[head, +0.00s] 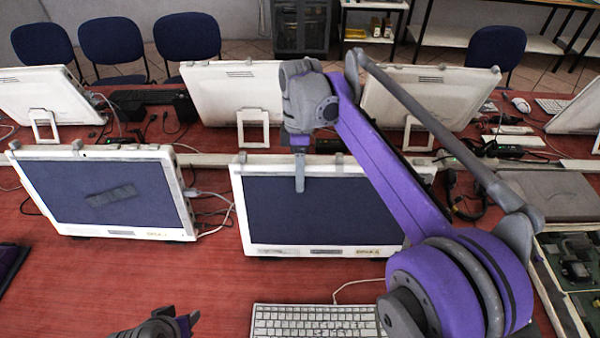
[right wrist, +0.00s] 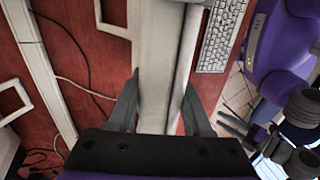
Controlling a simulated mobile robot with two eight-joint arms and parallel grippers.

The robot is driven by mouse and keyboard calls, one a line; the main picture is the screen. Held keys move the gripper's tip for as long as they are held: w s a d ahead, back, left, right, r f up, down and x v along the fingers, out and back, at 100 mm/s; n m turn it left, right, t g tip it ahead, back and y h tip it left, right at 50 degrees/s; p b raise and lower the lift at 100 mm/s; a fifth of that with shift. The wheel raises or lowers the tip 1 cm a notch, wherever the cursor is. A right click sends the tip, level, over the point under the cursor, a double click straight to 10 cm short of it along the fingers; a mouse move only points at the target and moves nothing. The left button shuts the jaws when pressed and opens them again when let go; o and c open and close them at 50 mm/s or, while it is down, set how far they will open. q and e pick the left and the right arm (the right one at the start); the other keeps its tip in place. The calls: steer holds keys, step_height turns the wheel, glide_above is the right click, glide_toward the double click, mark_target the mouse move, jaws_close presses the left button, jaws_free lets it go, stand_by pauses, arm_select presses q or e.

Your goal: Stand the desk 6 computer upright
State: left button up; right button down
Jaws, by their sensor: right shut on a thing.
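The computer that my right gripper holds, with a white frame and dark screen (head: 345,215), is at the middle of the front row. It looks upright, its lower edge at the red desk; a yellow label is at its lower right, too small to read surely. My right gripper (head: 299,172) comes down over its top edge, one finger in front of the screen. In the right wrist view the two fingers (right wrist: 161,108) stand on either side of the white casing (right wrist: 153,60), shut on it. My left gripper (head: 188,322) is low at the bottom edge, mostly cut off, near no computer.
Another white computer (head: 105,190) stands to the left with a dark mark on its screen. A white keyboard (head: 315,322) lies in front of the held computer. More computers stand behind, with loose cables between the rows. Open red desk lies at front left.

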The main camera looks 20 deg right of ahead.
mark_target(299, 203)
stand_by(0.3)
steer(key=s, duration=0.2)
steer(key=s+a, duration=0.1)
steer(key=shift+s+r+t, duration=0.15)
steer(key=shift+r+t, duration=0.2)
steer(key=shift+t, duration=0.05)
steer(key=shift+s+a, duration=0.1)
steer(key=shift+s, duration=0.3)
steer(key=c, duration=0.7)
jaws_free()
steer(key=o, duration=0.4)
steer(key=shift+s, duration=0.15)
